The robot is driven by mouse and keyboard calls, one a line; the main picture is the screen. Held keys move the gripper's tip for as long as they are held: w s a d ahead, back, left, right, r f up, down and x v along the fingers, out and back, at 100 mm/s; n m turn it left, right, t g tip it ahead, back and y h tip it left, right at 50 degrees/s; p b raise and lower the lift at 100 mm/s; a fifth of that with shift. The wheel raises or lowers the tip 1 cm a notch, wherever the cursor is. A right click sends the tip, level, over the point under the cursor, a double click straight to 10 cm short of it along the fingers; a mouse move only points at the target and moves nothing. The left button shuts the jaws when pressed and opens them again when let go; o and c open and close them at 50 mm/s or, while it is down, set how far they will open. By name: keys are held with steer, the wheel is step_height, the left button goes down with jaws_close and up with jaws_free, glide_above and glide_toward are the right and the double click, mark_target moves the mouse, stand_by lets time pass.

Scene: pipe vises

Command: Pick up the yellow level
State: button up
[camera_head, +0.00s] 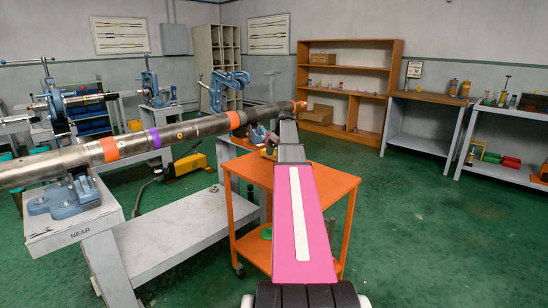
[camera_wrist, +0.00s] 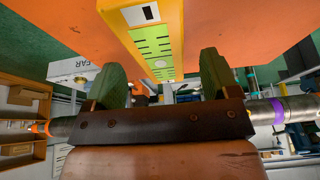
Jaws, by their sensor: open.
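The yellow level (camera_wrist: 150,42) shows at the top middle of the wrist view, with green-and-black marked panels along its face. It lies against the orange cart top (camera_wrist: 230,25). My gripper (camera_wrist: 160,65) is open, with its two green fingers apart. In that view the level's near end shows in the gap between the fingers; I cannot tell how far it is from them. Nothing is held. In the head view my pink arm reaches over the orange cart (camera_head: 335,183) and hides my gripper, and I cannot make out the level there.
A long steel pipe (camera_head: 195,128) with orange and purple bands runs across a vise (camera_head: 68,198) on the left stand, close beside the cart. A grey bench (camera_head: 170,235) stands left of the cart. An orange shelf (camera_head: 350,75) is at the back. The green floor at right is clear.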

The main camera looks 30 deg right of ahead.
mark_target(275, 152)
steer(key=x, duration=0.3)
steer(key=shift+f, duration=0.35)
steer(key=shift+c, duration=0.3)
steer(key=c, duration=1.2)
steer(key=shift+r, duration=0.15)
